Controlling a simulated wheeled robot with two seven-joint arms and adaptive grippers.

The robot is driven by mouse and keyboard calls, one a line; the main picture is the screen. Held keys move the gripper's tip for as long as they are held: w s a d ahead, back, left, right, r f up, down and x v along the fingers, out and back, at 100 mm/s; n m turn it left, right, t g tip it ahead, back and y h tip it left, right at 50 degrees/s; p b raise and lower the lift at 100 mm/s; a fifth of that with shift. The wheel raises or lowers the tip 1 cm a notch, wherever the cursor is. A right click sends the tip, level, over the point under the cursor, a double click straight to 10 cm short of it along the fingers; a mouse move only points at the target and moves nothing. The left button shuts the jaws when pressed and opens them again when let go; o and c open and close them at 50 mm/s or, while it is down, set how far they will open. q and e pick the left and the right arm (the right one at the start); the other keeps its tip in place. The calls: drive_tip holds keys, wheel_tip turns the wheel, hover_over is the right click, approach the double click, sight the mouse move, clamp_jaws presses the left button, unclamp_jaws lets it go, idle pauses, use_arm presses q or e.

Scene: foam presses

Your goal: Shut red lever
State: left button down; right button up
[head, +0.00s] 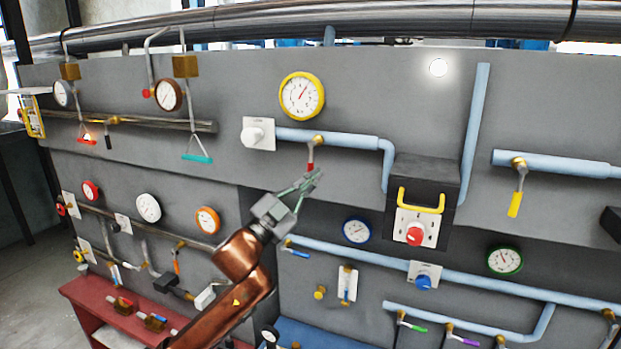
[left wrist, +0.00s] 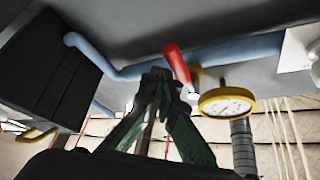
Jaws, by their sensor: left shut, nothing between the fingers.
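The red lever (head: 310,156) hangs down from a brass valve (head: 318,140) on the upper light-blue pipe (head: 345,141). In the left wrist view the red lever (left wrist: 176,62) shows just to the right of my fingertips. My left gripper (head: 314,178) is shut and empty, with its tips just below the lever's lower end in the head view. It also shows in the left wrist view (left wrist: 158,78). Whether the tips touch the lever I cannot tell. My right gripper is not in view.
A yellow-rimmed gauge (head: 302,96) is above the lever, and a white valve plate (head: 258,134) is to its left. A black box (head: 445,172) with a yellow guard (head: 421,202) juts out on the right. The grey wall between lever and box is clear below the pipe.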

use_arm(q)
drive_tip(key=s+a+b, duration=0.3)
drive_tip(key=s+a, duration=0.1)
drive_tip(key=s, duration=0.4)
drive_tip(key=shift+s+a+r, duration=0.2)
drive_tip(key=shift+s+a, duration=0.05)
drive_tip(key=shift+a, duration=0.05)
